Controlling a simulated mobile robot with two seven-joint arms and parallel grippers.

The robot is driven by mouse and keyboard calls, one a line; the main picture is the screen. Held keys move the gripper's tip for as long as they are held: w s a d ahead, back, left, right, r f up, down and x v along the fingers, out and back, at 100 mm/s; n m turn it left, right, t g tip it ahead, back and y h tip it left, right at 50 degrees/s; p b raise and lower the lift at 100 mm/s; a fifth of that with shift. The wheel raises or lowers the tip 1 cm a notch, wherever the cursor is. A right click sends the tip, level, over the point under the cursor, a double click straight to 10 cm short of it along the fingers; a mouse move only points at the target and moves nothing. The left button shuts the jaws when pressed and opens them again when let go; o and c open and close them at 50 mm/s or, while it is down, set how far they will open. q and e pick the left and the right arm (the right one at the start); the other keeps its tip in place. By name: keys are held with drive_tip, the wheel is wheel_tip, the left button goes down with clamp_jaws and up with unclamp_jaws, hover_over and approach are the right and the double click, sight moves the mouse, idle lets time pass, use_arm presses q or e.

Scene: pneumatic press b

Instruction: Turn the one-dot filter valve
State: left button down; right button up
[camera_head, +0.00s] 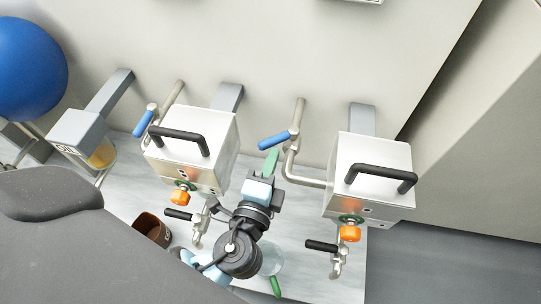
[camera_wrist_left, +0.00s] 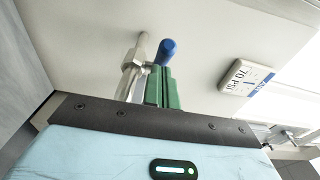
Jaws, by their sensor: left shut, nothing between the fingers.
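Two white filter boxes with black handles stand against the wall in the head view, a left one (camera_head: 192,146) and a right one (camera_head: 370,165). A blue valve lever (camera_head: 143,123) sits on a pipe beside the left box, and another blue lever (camera_head: 273,141) sits beside the right box. My left gripper (camera_head: 270,163) is shut and empty, its green fingertips just below this second lever. In the left wrist view the blue lever (camera_wrist_left: 167,50) shows beyond the green fingers (camera_wrist_left: 163,85); contact cannot be told. My right gripper is not visible.
Orange knobs sit under the left box (camera_head: 180,197) and right box (camera_head: 350,233). Black-handled taps are below the left box (camera_head: 178,214) and right box (camera_head: 321,246). A brown cup (camera_head: 152,228) stands at left. A 70 PSI air label (camera_wrist_left: 247,78) is on the wall.

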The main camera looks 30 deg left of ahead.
use_arm(q)
drive_tip(key=shift+w+a, duration=0.1)
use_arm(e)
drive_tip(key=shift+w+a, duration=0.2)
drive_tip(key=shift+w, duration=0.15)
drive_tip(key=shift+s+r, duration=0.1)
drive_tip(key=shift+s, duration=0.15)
use_arm(q)
drive_tip(key=shift+a, duration=0.5)
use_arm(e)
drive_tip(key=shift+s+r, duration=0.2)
use_arm(q)
drive_tip(key=shift+d, duration=0.1)
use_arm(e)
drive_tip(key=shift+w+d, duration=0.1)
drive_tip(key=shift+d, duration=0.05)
